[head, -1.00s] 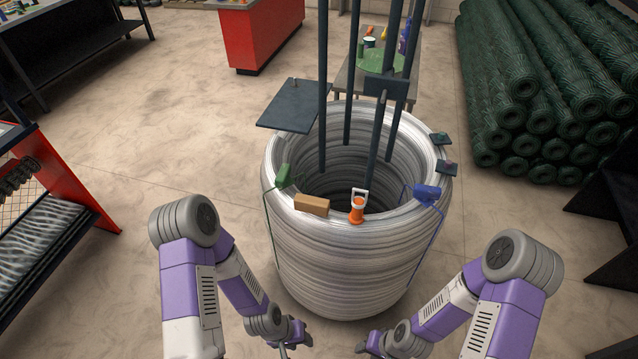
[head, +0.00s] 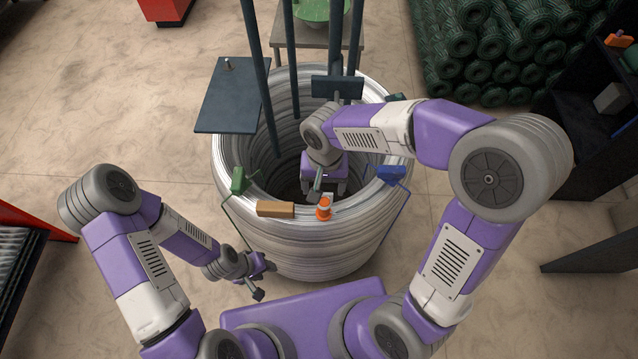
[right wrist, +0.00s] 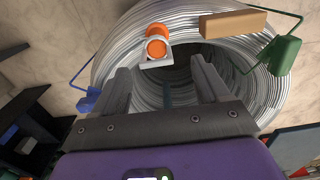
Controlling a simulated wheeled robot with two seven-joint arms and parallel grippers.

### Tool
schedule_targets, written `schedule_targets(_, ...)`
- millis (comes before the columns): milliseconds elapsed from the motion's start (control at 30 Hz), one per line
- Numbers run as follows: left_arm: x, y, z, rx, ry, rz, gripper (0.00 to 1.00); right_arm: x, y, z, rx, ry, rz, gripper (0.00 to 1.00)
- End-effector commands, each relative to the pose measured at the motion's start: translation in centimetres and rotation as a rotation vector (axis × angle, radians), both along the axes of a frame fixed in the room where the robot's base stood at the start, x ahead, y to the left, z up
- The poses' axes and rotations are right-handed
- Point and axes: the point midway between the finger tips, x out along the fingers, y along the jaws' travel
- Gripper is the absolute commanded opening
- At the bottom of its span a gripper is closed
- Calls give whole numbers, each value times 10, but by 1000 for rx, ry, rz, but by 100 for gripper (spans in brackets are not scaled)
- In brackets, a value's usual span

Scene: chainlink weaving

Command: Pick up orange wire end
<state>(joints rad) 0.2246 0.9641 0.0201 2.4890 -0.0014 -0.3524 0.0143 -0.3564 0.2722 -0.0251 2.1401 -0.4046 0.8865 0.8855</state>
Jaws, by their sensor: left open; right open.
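The orange wire end (head: 323,208), an orange piece with a light grey bracket, sits on the near rim of the big wire coil (head: 300,245). My right gripper (head: 323,188) is over the coil's opening, just beyond the orange piece. In the right wrist view the right gripper (right wrist: 163,80) is open and empty, its fingers apart. The orange wire end (right wrist: 157,47) lies ahead of the fingertips there, slightly left of the middle, apart from them. My left gripper (head: 262,275) is open and empty, low beside the coil's near left side.
A tan block (head: 275,209) lies left of the orange piece on the rim. A green clip (head: 238,180) and a blue clip (head: 388,175) with thin wires sit on the rim. Dark posts (head: 258,80) rise from the coil's middle. A dark plate (head: 232,95) juts out left.

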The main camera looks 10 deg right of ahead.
Motion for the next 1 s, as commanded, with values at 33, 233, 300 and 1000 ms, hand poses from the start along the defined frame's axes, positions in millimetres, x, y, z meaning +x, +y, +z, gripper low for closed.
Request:
schedule_targets(33, -1, 0, 1, 0, 2, -1, 43, -1, -1, 5, -8, -4, -4, 74)
schedule_targets(233, -2, 0, -5, -1, 4, 0, 43, -2, -2, -14, -17, 1, -10, 74)
schedule_targets(300, -2, 0, -7, -1, 4, 0, 43, -2, -2, -22, -16, -1, -9, 74)
schedule_targets(1000, -1, 0, -16, 0, 2, -1, 43, -2, -3, -68, -13, -2, -9, 59)
